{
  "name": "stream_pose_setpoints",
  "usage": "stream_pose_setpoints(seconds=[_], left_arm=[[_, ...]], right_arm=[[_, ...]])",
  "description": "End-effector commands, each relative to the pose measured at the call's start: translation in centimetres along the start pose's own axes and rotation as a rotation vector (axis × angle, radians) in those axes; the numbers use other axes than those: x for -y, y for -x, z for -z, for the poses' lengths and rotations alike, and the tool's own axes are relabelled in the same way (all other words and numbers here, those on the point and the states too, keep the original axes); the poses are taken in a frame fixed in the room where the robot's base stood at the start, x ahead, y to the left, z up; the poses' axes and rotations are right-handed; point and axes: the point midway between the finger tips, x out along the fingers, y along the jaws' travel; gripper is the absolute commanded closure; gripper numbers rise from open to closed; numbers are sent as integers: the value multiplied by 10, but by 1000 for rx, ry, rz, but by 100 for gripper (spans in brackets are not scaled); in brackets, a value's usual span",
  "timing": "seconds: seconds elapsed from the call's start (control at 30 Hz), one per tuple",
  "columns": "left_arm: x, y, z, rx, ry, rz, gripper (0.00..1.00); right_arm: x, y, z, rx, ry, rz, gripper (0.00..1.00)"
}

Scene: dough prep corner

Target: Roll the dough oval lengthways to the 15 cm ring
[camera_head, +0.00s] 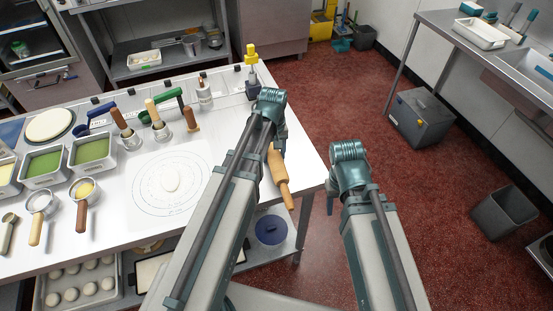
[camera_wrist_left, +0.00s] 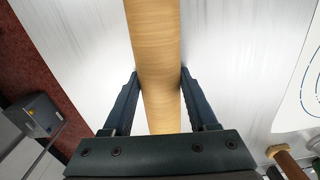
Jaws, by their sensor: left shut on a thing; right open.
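The pale dough oval (camera_head: 172,184) lies at the centre of a white mat (camera_head: 143,208) printed with rings. It lies left of my left gripper and apart from it. My left gripper (camera_head: 274,146) is shut on the wooden rolling pin (camera_head: 283,183), near the table's right edge. In the left wrist view the pin (camera_wrist_left: 155,45) runs between the two fingers (camera_wrist_left: 157,80). My arm hides part of the pin in the head view, and I cannot tell whether it touches the table. My right gripper (camera_head: 331,201) is open and empty, beyond the table's right edge.
Wooden-handled tools (camera_head: 191,119) stand behind the mat. Steel trays with green contents (camera_head: 92,151) and small sieves (camera_head: 83,200) stand left of it. A yellow-topped bottle (camera_head: 251,57) stands at the far corner. White table between mat and pin is clear.

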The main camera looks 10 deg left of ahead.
Motion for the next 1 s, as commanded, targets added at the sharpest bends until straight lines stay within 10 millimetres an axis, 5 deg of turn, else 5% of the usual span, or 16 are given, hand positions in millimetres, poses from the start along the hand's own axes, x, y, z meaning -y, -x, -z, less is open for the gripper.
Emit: stream_pose_setpoints(seconds=[1.0], left_arm=[[0,60,0,0,0,0,100]], right_arm=[[-6,60,-4,0,0,0,50]])
